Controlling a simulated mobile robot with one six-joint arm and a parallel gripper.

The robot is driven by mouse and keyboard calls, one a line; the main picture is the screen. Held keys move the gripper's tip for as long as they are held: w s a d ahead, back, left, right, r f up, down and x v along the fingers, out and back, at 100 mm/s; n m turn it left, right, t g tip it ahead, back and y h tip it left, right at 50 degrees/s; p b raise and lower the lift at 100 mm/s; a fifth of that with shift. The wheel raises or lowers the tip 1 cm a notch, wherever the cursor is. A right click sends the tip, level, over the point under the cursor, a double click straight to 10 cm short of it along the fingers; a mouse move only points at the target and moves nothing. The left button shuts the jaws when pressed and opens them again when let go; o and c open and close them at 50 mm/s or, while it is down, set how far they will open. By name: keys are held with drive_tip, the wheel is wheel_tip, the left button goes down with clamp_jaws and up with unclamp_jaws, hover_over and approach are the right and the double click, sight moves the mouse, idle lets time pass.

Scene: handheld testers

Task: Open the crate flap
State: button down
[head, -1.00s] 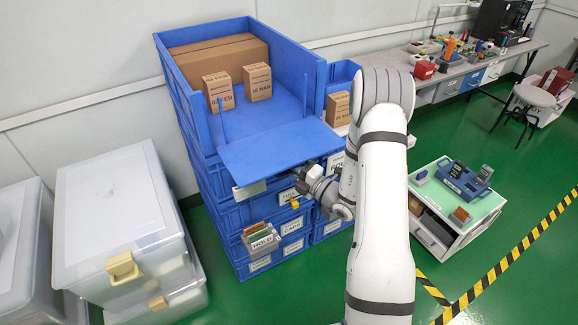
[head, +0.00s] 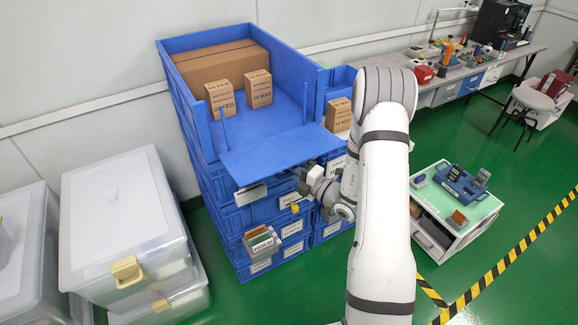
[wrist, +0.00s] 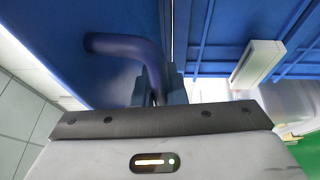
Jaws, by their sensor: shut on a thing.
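The crate flap (head: 275,153) is a flat blue panel standing out from the front of the upper blue crate (head: 190,35), on the stack's near side. My gripper (wrist: 155,88) is shut on a dark blue bar-shaped handle (wrist: 122,46), seen close up in the wrist view against a blue panel. In the head view, the wrist end of my arm is at the flap's front right corner, low beside the stack. The fingertips are hidden there.
Cardboard boxes (head: 218,60) sit in the upper crate. A grey holder (head: 262,243) with small coloured items sticks out from the stack below the flap. Clear lidded bins (head: 120,205) stand left, a low white cart (head: 455,215) right. Green floor is open at far right.

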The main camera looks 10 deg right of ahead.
drive_tip(key=shift+r, duration=0.25)
drive_tip(key=c, duration=1.7)
unclamp_jaws()
drive_tip(key=shift+c, duration=0.2)
drive_tip(key=shift+d, duration=0.1)
drive_tip(key=v, duration=0.7)
drive_tip(key=shift+s+d+b, duration=0.2)
drive_tip(key=shift+s+b, duration=0.15)
drive_tip(key=shift+b, duration=0.05)
